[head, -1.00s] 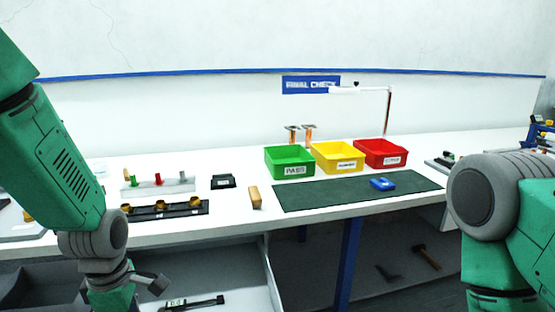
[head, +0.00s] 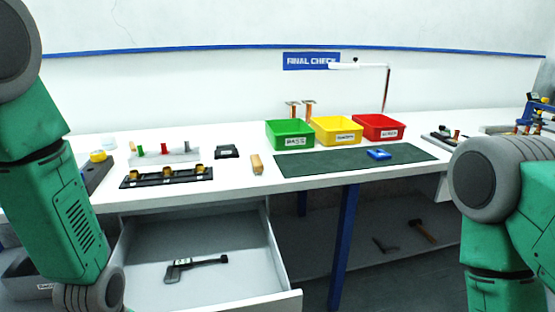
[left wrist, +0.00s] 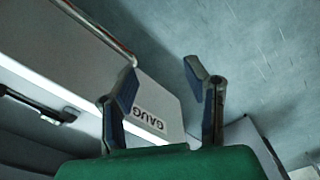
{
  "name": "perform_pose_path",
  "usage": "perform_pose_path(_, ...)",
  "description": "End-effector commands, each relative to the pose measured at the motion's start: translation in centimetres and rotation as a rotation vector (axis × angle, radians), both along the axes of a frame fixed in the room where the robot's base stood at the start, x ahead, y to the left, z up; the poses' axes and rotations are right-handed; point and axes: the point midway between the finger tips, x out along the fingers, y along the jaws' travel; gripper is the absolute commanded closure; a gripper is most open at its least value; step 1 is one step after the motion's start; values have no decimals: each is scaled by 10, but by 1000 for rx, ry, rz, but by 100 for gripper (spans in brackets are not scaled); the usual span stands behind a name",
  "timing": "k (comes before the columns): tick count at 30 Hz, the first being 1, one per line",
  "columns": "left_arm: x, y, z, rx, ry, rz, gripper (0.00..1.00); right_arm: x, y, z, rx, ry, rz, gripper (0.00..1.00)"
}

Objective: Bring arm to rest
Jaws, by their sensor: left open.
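My left arm (head: 50,205) hangs down at the left of the head view, and its gripper is below the picture's edge there. In the left wrist view my left gripper (left wrist: 165,90) is open, its two fingers apart with nothing between them. Beyond the fingers are a grey front with a label reading "GAUG" (left wrist: 148,120) and the floor. My right arm (head: 495,210) hangs at the right of the head view; its gripper is out of the picture.
An open drawer (head: 235,302) below the bench holds a dark caliper-like tool (head: 195,263). On the bench are green (head: 290,142), yellow (head: 337,138) and red (head: 379,134) bins, a dark mat (head: 320,165) with a blue object (head: 378,153), and a black rack (head: 150,182).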

Motion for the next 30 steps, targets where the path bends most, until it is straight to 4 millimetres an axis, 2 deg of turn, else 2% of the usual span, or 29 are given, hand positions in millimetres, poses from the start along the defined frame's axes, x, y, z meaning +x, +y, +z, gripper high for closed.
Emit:
perform_pose_path(1, -13, 1, -23, 4, 12, -77, 58, 0, 0, -9, 0, 0, 0, 57)
perform_pose_path(4, -39, 3, -62, 10, 16, -287, 58, 0, 0, -22, 0, 1, 0, 57)
perform_pose_path(7, -77, 5, -106, 15, 23, -563, 58, 0, 0, -39, 0, 1, 0, 57)
perform_pose_path(9, -103, 5, -132, 16, 21, -764, 58, 0, 0, -50, 0, 1, 0, 57)
perform_pose_path(12, -134, 4, -156, 16, 14, -999, 58, 0, 0, -61, 0, 1, 0, 57)
perform_pose_path(15, -154, 3, -169, 19, 5, -1162, 58, 0, 0, -67, 0, 1, 0, 57)
perform_pose_path(18, -164, 2, -173, 21, -3, -1252, 58, 0, 0, -70, 0, 1, 0, 57)
perform_pose_path(30, -165, 2, -173, 24, -7, -1283, 58, 0, 0, -69, 0, 0, 0, 57)
